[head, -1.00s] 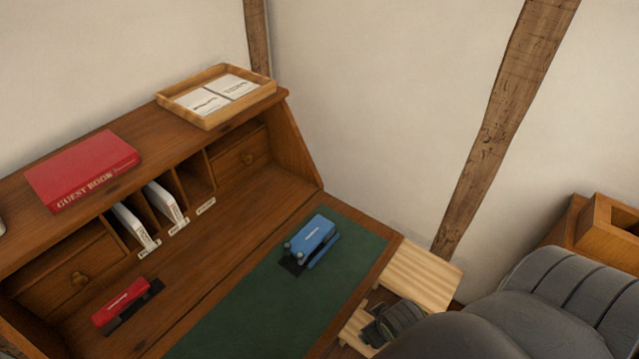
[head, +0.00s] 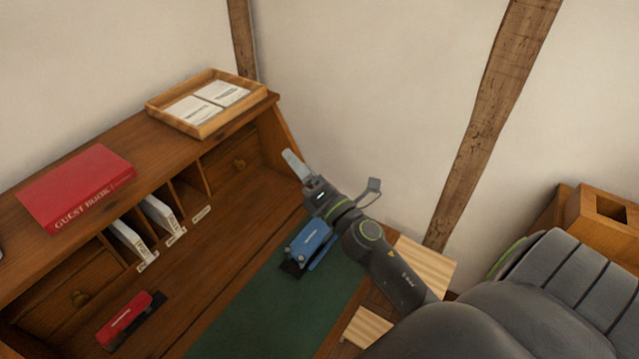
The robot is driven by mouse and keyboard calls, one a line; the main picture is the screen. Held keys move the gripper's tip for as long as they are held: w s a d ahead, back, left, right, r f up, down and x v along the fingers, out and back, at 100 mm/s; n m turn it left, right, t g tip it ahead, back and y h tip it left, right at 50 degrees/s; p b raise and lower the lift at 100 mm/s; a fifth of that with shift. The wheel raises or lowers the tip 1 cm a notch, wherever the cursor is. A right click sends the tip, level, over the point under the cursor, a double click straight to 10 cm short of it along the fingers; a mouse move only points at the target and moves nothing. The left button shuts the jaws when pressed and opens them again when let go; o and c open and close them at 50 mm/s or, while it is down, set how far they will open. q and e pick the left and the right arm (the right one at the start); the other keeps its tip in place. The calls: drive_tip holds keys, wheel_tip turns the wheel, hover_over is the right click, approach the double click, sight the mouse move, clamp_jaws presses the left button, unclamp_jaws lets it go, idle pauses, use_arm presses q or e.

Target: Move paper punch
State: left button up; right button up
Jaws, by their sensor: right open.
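The blue paper punch (head: 309,240) sits on the green desk mat (head: 262,310) of the wooden writing desk, near the mat's back right part. My right gripper (head: 333,176) is open and empty, its two fingers spread wide. It is above and behind the punch in the head view, with my arm reaching in from the lower right. My wrist and forearm pass close to the punch's right side; I cannot tell the height gap between them. My left gripper is not in view.
Envelopes (head: 160,214) stand in the pigeonholes. A red guest book (head: 76,188) and a wooden tray (head: 202,132) with cards rest on the top shelf. A slatted wooden stool (head: 425,262) is right of the desk.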

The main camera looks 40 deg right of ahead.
drive_tip(key=w+a+n+g+y, duration=0.35)
drive_tip(key=a+n+y, duration=0.5)
drive_tip(key=n, duration=0.65)
drive_tip(key=n+g+h, duration=1)
drive_tip(key=n+g, duration=0.8)
hover_over(319, 226)
wheel_tip(319, 226, down, 10)
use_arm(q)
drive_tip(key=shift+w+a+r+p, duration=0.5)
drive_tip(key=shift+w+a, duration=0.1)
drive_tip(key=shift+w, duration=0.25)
use_arm(e)
drive_tip(key=shift+s+t, duration=0.1)
drive_tip(key=shift+t, duration=0.15)
wheel_tip(319, 226, down, 12)
drive_tip(key=b, duration=1.2)
drive_tip(key=shift+f, duration=0.1)
use_arm(q)
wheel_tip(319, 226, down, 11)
drive_tip(key=shift+p, duration=0.35)
use_arm(e)
drive_tip(key=shift+f, duration=2.6)
